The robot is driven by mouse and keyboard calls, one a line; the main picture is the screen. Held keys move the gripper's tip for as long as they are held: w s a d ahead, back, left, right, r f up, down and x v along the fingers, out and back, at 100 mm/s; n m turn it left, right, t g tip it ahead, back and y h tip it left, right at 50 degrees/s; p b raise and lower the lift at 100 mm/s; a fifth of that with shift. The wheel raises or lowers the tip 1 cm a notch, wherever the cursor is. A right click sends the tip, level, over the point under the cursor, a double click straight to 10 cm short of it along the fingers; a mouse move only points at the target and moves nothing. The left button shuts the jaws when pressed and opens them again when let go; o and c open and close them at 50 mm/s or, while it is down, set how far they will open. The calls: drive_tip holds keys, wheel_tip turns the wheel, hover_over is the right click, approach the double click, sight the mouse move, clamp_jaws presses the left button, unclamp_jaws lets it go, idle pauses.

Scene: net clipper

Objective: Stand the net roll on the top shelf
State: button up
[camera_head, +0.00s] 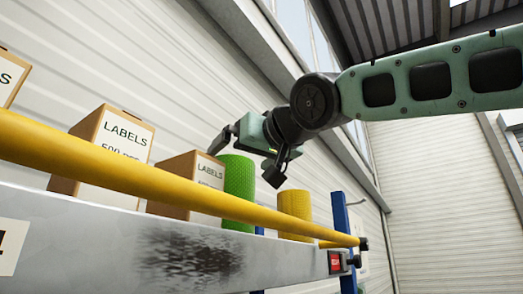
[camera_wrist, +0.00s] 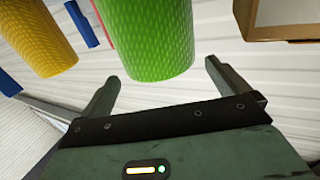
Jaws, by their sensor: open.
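A green net roll (camera_head: 238,182) stands upright on the top shelf (camera_head: 110,232), between a carton and a yellow net roll (camera_head: 294,205). The yellow roll also stands upright. My gripper (camera_head: 249,155) is open at the upper end of the green roll, with nothing held. In the wrist view the green roll (camera_wrist: 150,38) shows close, its end lying between the directions of my two spread fingertips (camera_wrist: 160,78). I see no finger touching it. The yellow roll (camera_wrist: 38,38) is at the upper left there. The feet of both rolls are hidden by the rail in the head view.
A yellow rail (camera_head: 150,180) runs along the shelf front. Cartons marked LABELS (camera_head: 105,150) and (camera_head: 187,180) stand left of the green roll. A blue upright (camera_head: 342,225) is at the right end. Above the rolls it is open, with a corrugated wall behind.

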drive_tip(key=b+v, duration=0.1)
drive_tip(key=v, duration=0.5)
drive_tip(key=shift+s+d+b, duration=0.2)
drive_tip(key=shift+s+b, duration=0.15)
drive_tip(key=shift+b, duration=0.05)
